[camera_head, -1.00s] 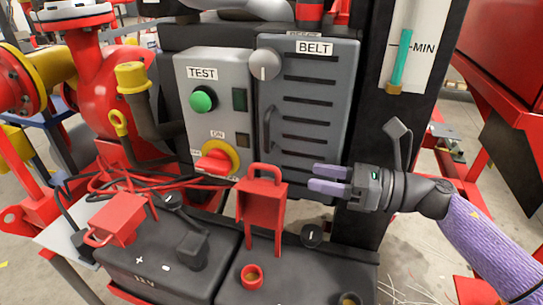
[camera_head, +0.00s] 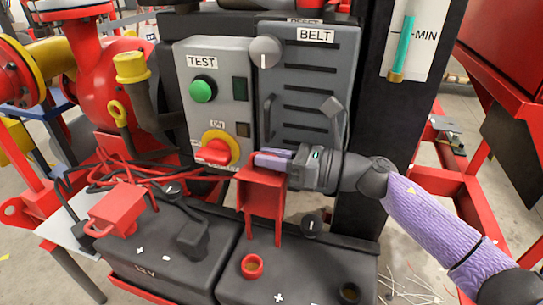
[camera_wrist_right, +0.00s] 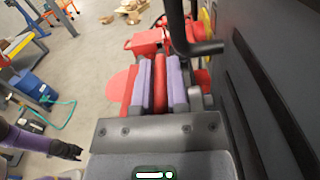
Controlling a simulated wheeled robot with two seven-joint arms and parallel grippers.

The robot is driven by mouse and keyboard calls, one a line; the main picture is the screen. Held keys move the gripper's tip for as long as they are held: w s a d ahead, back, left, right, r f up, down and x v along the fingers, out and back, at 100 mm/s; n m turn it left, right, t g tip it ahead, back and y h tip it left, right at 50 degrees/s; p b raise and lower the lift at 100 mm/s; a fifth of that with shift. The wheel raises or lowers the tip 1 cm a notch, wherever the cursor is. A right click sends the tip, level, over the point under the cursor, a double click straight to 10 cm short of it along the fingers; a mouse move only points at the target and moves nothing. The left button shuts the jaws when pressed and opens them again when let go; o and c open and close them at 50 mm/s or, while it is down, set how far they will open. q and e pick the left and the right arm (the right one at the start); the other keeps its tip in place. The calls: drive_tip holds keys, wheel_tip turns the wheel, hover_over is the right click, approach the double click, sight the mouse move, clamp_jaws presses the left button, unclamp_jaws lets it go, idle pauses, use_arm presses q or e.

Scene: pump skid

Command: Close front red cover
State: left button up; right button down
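The front red cover (camera_head: 262,208) stands open and upright on the near dark battery, in the middle of the head view. My right gripper (camera_head: 273,159) reaches in from the right at the cover's top. In the right wrist view, a red strip of the cover (camera_wrist_right: 160,83) runs between the two fingers of my right gripper and fills the gap. I cannot tell whether they squeeze it. A purple arm with a dark end, apparently my left gripper (camera_wrist_right: 68,151), shows at the wrist view's left edge; its fingers are unclear.
A second red cover (camera_head: 116,209) sits tilted on the battery's left part, beside red cables. Behind the front cover stands a grey panel with a green button (camera_head: 203,89), a red-yellow switch (camera_head: 217,150) and a BELT guard (camera_head: 310,85). A dark post stands at right.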

use_arm(q)
drive_tip(key=shift+s, duration=0.15)
drive_tip(key=shift+s+r, duration=0.1)
drive_tip(key=shift+s, duration=0.3)
drive_tip(key=shift+w, duration=0.25)
drive_tip(key=shift+w, duration=0.3)
drive_tip(key=shift+s, duration=0.1)
